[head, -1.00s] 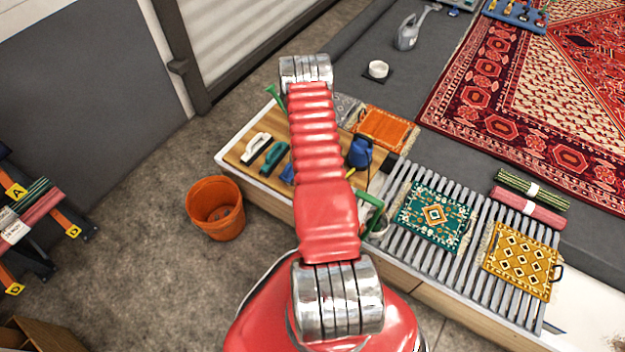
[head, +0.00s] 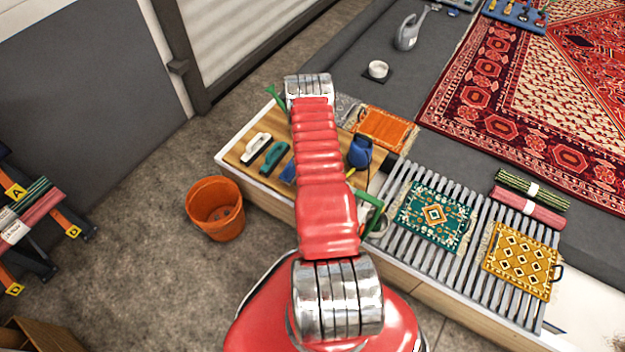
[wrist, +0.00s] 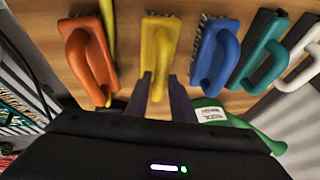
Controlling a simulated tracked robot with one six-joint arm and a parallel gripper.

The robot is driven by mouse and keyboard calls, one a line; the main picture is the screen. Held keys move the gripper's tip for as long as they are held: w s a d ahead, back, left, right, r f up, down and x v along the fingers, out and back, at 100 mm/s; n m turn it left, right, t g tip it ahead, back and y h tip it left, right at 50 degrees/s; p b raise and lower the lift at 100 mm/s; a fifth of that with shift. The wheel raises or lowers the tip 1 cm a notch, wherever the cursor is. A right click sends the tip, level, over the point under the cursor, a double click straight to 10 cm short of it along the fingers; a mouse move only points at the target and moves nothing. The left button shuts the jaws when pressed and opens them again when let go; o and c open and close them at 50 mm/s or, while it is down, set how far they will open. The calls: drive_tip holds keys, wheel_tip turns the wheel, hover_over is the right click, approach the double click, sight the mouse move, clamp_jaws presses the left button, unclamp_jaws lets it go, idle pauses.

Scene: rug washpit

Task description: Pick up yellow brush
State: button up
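The yellow brush (wrist: 158,38) lies on the wooden board in the middle of the wrist view, its looped handle pointing toward me. My gripper (wrist: 160,82) has its two dark fingers apart, one on each side of the near end of the yellow handle. I cannot tell whether the fingers touch the handle or how deep they reach. In the head view my red arm hides the yellow brush and my gripper.
An orange brush (wrist: 92,60) stands close left of the yellow one, a blue brush (wrist: 215,55) close right. Green (head: 272,158) and white (head: 256,147) brushes lie farther along the board. A blue jug (head: 361,151) stands nearby. An orange bucket (head: 215,207) is on the floor.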

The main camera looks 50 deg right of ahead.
drive_tip(key=shift+x, duration=1)
drive_tip(key=shift+c, duration=0.2)
clamp_jaws()
